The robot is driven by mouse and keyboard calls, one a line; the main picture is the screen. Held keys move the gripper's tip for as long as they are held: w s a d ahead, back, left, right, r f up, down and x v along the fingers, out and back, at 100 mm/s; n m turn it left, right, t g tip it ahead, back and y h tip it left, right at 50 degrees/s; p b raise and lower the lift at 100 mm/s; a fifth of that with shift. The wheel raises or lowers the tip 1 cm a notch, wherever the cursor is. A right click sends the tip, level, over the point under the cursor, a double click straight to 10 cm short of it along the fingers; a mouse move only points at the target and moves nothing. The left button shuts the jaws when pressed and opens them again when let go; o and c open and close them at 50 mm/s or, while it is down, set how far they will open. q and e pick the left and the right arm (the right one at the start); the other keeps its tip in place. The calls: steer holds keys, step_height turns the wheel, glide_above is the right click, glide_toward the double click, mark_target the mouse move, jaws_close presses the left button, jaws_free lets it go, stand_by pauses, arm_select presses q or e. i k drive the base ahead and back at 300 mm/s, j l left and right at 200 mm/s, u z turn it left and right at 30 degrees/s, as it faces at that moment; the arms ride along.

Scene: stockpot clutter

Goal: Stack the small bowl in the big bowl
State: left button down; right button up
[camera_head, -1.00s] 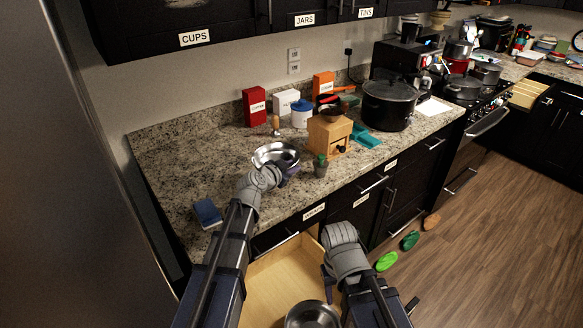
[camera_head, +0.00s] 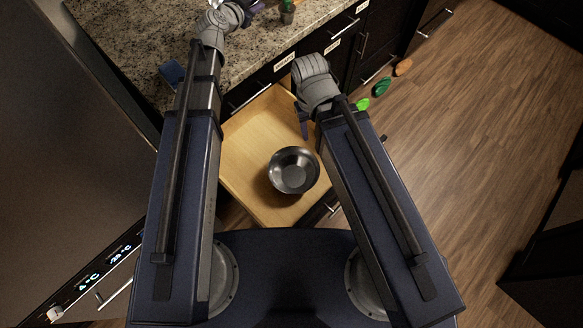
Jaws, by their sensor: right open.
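A shiny steel bowl (camera_head: 293,171) rests upright and empty in the open wooden drawer. A second metal bowl stands on the counter; only a sliver of its rim (camera_head: 203,22) shows at the top edge, beside my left gripper (camera_head: 250,12). I cannot tell for certain which bowl is the bigger. My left gripper's fingertips are partly cut off by the top edge, so its jaws are unclear. My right gripper (camera_head: 303,122) is open and empty, pointing down over the drawer's right side, above and beyond the drawer bowl.
The pulled-out drawer (camera_head: 245,150) is otherwise bare. A blue block (camera_head: 172,72) lies on the granite counter (camera_head: 120,40) at left. A small dark pot (camera_head: 287,12) stands near the counter edge. Green and orange pieces lie on the floor at right. A fridge is at left.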

mark_target(294, 176)
steer(key=k+j+z, duration=0.2)
steer(key=k+z, duration=0.2)
steer(key=k, duration=0.2)
steer(key=k+z, duration=0.4)
steer(key=k, duration=0.15)
